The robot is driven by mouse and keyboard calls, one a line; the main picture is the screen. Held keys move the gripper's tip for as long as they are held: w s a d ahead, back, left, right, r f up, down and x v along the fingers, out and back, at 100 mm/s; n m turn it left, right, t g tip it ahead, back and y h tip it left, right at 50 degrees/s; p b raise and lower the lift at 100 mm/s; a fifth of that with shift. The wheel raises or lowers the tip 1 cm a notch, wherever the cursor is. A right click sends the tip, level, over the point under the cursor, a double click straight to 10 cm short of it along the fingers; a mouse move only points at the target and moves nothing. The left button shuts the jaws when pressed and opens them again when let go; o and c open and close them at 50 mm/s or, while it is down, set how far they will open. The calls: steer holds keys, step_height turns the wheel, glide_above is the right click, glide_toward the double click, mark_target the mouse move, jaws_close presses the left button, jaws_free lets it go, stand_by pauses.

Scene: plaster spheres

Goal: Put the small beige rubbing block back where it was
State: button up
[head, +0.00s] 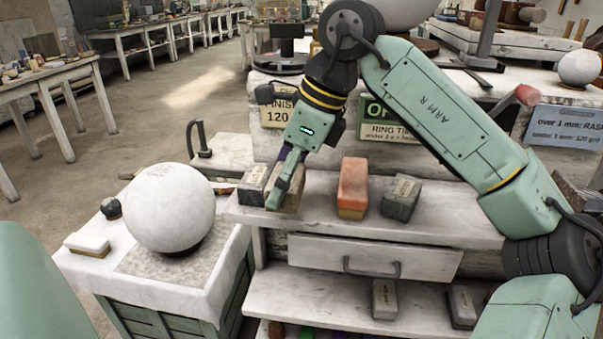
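My gripper (284,190) points down at the left part of the upper shelf. Its near finger covers part of a small beige block (294,199), which appears to rest on or just above the shelf top. I cannot tell whether the fingers are closed on it or only beside it. A dark grey block with a pale label (253,184) stands close to the left of the fingers. An orange-red block (352,187) and a dark green-grey block (401,198) stand to the right, apart from the gripper.
The white shelf unit (440,222) has a drawer below its top. Two labelled blocks (384,299) (462,306) sit on the lower shelf. A large white sphere (169,208) and a pale brush-like block (87,244) are on the crate table at left. Signs stand behind the shelf.

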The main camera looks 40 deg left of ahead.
mark_target(302, 178)
steer(key=w, duration=0.2)
steer(key=w+a+p, duration=0.1)
steer(key=w, duration=0.2)
steer(key=shift+w+a+f, duration=0.15)
steer(key=shift+a, duration=0.05)
steer(key=shift+w+a+f, duration=0.1)
steer(key=shift+w+f, duration=0.1)
steer(key=shift+w, duration=0.25)
steer(key=shift+f+p, duration=0.6)
steer(key=shift+f, duration=1.1)
steer(key=shift+f, duration=0.1)
steer(key=o, duration=1.5)
steer(key=shift+r, duration=0.2)
steer(key=b+v, duration=0.1)
steer(key=v, duration=1)
steer(key=shift+r, duration=0.35)
